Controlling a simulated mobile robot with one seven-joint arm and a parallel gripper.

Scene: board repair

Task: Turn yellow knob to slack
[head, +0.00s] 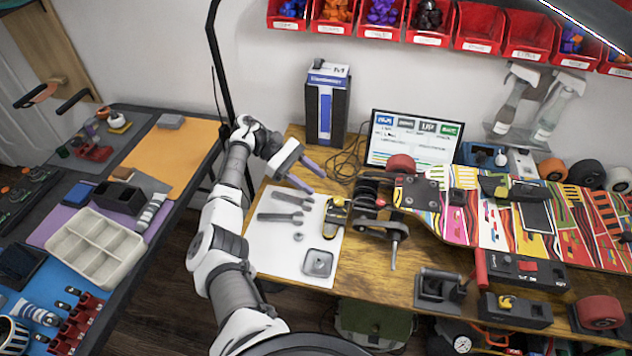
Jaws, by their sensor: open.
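A small yellow knob (506,301) sits on top of a low black box (516,312) near the front right of the wooden workbench. Its markings are too small to read, so I cannot tell its setting. My gripper (317,182) is open and empty above the left part of the bench, over the edge of a white sheet. It is far to the left of the knob and apart from it.
A skateboard deck with trucks (465,208) spans the bench. Wrenches (284,208) and a yellow-black tool (334,216) lie on the white sheet (262,245). A black clamp-like device (437,290) stands left of the box, a red wheel (600,311) to its right.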

